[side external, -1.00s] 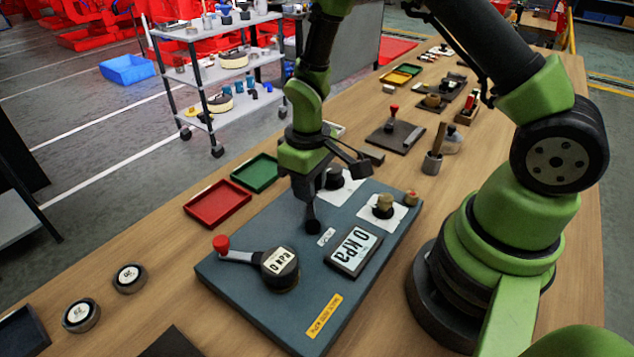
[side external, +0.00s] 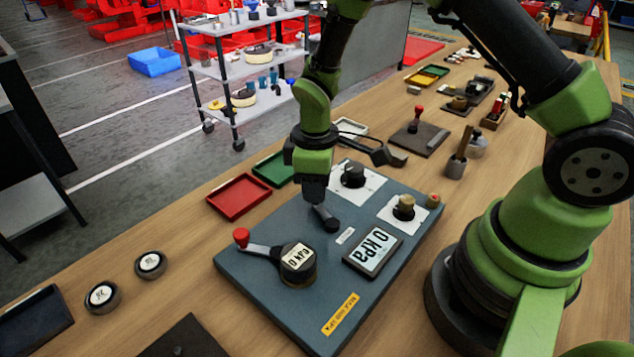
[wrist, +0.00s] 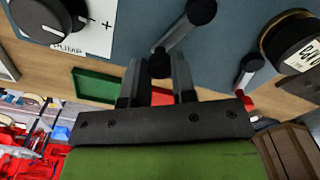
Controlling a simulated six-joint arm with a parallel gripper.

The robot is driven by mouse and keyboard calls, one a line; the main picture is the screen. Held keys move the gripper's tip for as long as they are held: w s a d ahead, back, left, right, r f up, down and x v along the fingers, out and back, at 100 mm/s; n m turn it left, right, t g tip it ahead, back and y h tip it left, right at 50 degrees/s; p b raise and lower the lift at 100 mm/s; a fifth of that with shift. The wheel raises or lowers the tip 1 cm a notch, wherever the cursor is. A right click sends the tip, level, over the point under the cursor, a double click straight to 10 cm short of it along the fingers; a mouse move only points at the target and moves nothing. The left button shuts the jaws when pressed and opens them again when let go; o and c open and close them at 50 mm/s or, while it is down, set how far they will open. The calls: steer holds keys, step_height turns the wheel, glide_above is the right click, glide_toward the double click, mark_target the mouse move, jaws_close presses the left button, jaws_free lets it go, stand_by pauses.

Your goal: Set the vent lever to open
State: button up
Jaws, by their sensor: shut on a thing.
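The vent lever (side external: 324,215) is a short dark bar on the blue-grey panel (side external: 245,272), beside a small white label (side external: 345,236) too small to read. In the wrist view the lever (wrist: 186,26) runs slantwise from its round pivot down to a dark knob between my fingers. My gripper (wrist: 158,78) is shut on that knob end. In the side view my gripper (side external: 316,200) points down over the panel and hides part of the lever. Which marked position the lever points to cannot be read.
Red (side external: 239,196) and green (side external: 274,167) trays lie beyond the panel.

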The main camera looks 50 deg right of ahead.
steer(key=o, duration=0.9)
step_height(320, 180, up, 10)
steer(key=shift+r, duration=0.1)
steer(key=s+r+m+t, duration=0.2)
steer(key=s+r+m, duration=0.1)
steer(key=s+r, duration=0.2)
steer(key=s+r+m+t+y, duration=0.1)
steer(key=s+r+m+t, duration=0.1)
steer(key=s+r+m, duration=0.2)
steer(key=s+r+m+t+y, duration=0.1)
steer(key=s+r+m+t, duration=0.2)
steer(key=s+r, duration=0.3)
steer(key=shift+s+r+m, duration=0.1)
steer(key=shift+s+m, duration=0.2)
steer(key=shift+s, duration=0.25)
